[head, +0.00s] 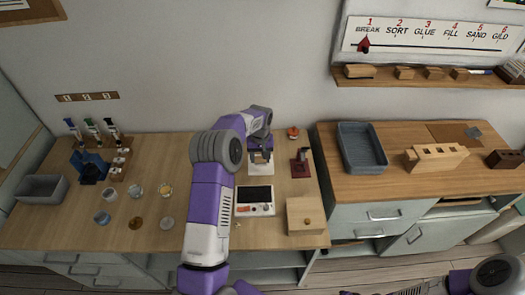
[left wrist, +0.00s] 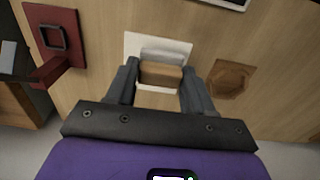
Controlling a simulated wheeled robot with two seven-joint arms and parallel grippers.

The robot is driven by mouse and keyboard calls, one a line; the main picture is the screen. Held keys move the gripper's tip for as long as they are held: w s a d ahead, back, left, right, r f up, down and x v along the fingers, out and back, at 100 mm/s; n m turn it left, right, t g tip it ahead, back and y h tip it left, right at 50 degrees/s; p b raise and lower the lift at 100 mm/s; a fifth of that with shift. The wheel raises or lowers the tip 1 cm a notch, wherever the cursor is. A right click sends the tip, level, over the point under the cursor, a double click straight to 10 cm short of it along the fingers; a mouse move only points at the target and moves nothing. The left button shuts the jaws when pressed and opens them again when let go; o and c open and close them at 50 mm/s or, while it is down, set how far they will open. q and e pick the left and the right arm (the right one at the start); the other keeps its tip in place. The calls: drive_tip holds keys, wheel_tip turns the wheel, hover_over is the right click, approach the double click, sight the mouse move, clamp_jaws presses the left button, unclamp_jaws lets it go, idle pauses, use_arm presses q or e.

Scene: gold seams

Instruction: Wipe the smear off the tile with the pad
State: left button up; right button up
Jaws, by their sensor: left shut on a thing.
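My left gripper (head: 262,156) is over the white tile (head: 261,169) on the left wooden table. In the left wrist view my left gripper (left wrist: 159,82) is shut on a brown block-like pad (left wrist: 160,73), which sits between its fingers. The white tile (left wrist: 134,44) lies under and beside the pad, partly hidden by it and the fingers. A greyish patch shows on the tile by the pad; I cannot tell whether it is the smear. I cannot tell whether the pad touches the tile. My right gripper is not in view.
A dark red stand (head: 300,163) is right of the tile. A white device with a black screen (head: 255,196) and a wooden box (head: 305,216) are in front. A wooden dish (left wrist: 232,80) lies close beside the gripper. A blue-grey tray (head: 362,148) stands on the right counter.

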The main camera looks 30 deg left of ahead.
use_arm(q)
wheel_tip(320, 180, up, 2)
drive_tip(key=shift+p, duration=0.45)
drive_tip(key=shift+d, duration=0.1)
